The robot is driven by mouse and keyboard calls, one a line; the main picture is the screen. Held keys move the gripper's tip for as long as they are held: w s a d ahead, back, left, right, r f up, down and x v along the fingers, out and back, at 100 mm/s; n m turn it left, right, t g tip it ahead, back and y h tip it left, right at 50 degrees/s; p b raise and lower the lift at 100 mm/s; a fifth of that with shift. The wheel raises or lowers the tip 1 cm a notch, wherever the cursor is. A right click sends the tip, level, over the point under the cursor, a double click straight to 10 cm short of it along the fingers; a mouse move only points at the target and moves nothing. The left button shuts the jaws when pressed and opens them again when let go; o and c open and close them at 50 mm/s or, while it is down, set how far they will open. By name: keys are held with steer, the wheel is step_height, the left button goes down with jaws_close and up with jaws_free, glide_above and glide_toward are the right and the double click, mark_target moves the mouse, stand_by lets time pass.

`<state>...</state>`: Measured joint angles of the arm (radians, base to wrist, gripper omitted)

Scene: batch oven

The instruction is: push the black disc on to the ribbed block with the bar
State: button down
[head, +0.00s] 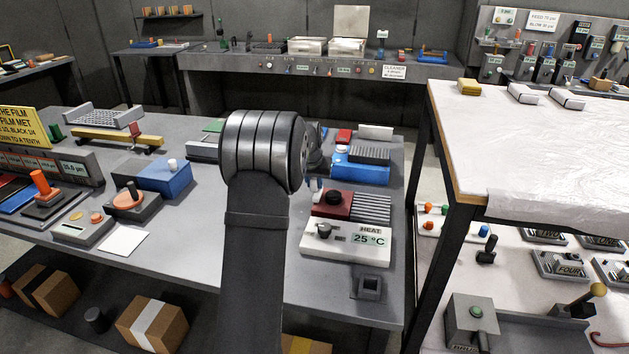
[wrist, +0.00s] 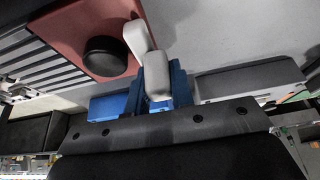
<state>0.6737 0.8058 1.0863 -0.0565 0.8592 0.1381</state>
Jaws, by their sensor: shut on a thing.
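The black disc (head: 333,197) lies on a red plate (head: 345,211) on the workbench. The grey ribbed block (head: 372,209) adjoins the plate's right side. In the wrist view the disc (wrist: 105,57) sits on the red plate (wrist: 88,22), with the ribbed block (wrist: 35,65) at the left. My gripper (head: 316,186) is just left of the plate's back corner. Its blue fingers (wrist: 160,85) are shut on a pale bar (wrist: 137,40), whose end is close beside the disc. A narrow gap shows between them in the wrist view. My arm hides part of the bench.
A white unit (head: 345,245) with a knob and a "HEAT 25 °C" display stands in front of the plate. A blue box (head: 350,172) with a dark ribbed top stands behind it. A small dark square holder (head: 370,286) is near the bench's front edge.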

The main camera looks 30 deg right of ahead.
steer(key=shift+s+d, duration=4.6)
steer(key=shift+r, duration=0.15)
step_height(320, 180, up, 7)
steer(key=w+a, duration=0.1)
stand_by(0.5)
